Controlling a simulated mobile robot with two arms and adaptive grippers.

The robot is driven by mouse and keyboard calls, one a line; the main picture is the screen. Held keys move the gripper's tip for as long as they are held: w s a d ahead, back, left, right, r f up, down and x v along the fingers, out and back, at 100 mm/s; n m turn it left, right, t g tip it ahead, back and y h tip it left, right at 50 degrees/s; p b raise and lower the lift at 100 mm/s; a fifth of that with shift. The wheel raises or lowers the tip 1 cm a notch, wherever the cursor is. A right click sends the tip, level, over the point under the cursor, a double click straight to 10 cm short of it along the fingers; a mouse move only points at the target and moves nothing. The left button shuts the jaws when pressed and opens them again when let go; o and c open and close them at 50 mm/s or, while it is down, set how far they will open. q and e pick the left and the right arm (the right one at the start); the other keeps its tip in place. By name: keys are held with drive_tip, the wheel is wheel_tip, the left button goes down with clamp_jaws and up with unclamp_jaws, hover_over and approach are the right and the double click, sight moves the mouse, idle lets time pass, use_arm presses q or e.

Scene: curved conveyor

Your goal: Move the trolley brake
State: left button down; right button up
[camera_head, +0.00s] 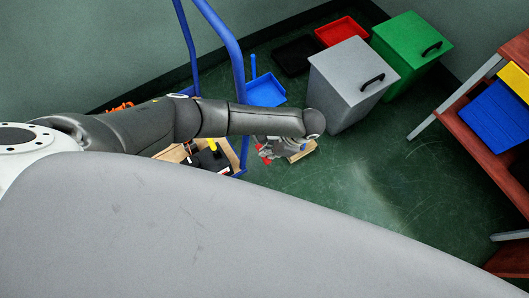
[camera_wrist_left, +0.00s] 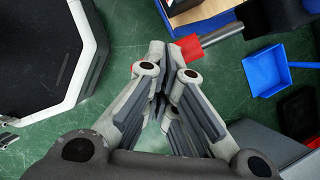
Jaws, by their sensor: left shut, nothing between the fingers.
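The blue-framed trolley (camera_head: 232,52) stands left of centre in the head view, its wooden deck partly behind my left arm. In the left wrist view the corner of its deck (camera_wrist_left: 203,13) shows at the top. A red brake pedal (camera_wrist_left: 187,47) is there by a grey cylindrical part, just beyond my left gripper's fingers. My left gripper (camera_wrist_left: 160,78) is shut and empty. Its fingertips are close to the pedal; I cannot tell whether they touch it. In the head view the left gripper (camera_head: 270,149) is small and partly hidden beside the trolley's corner. My right gripper is not in view.
A grey bin (camera_head: 340,85) and a green bin (camera_head: 412,45) stand behind to the right. A blue dustpan (camera_head: 265,91), a black tray (camera_head: 297,54) and a red tray (camera_head: 341,31) lie near the wall. Green floor (camera_head: 350,185) is clear before a rack on the right.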

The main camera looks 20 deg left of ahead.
use_arm(q)
drive_tip(key=shift+f, duration=0.25)
drive_tip(key=d, duration=0.2)
drive_tip(key=d+r, duration=0.1)
drive_tip(key=shift+w, duration=0.4)
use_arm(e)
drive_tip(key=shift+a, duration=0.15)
use_arm(q)
drive_tip(key=s+v, duration=0.1)
drive_tip(key=v, duration=0.7)
drive_tip(key=shift+w, duration=0.5)
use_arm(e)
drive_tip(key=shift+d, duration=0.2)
use_arm(q)
drive_tip(key=shift+p, duration=0.3)
